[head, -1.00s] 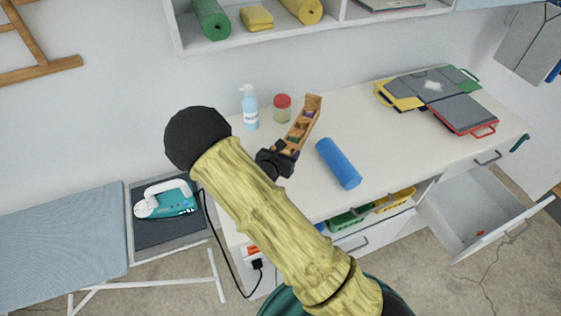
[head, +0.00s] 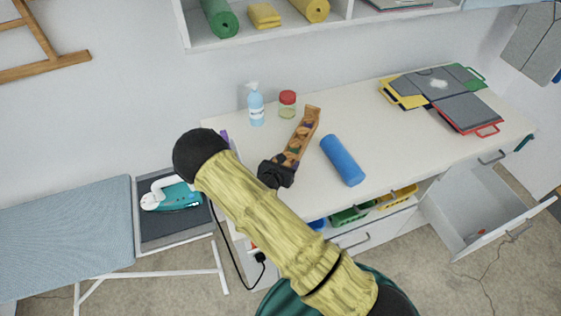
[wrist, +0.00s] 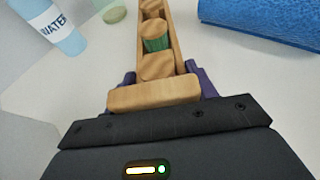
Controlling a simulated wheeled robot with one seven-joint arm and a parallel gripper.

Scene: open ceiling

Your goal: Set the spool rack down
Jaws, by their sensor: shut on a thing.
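The spool rack (head: 309,124) is a narrow wooden tray with round spools in it, over the left part of the white worktop (head: 380,120). My gripper (head: 284,164) is shut on its near end. In the wrist view the rack (wrist: 155,97) runs away from me between two purple fingers, and my gripper (wrist: 167,84) grips it from both sides. A green-wound spool (wrist: 156,37) shows inside it. Whether the rack's underside touches the worktop is hidden.
A water spray bottle (head: 256,105) and a red-lidded jar (head: 287,103) stand just left of the rack. A blue roll (head: 342,160) lies close on its right. Folders (head: 440,90) lie farther right. An open drawer (head: 480,205) juts out below.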

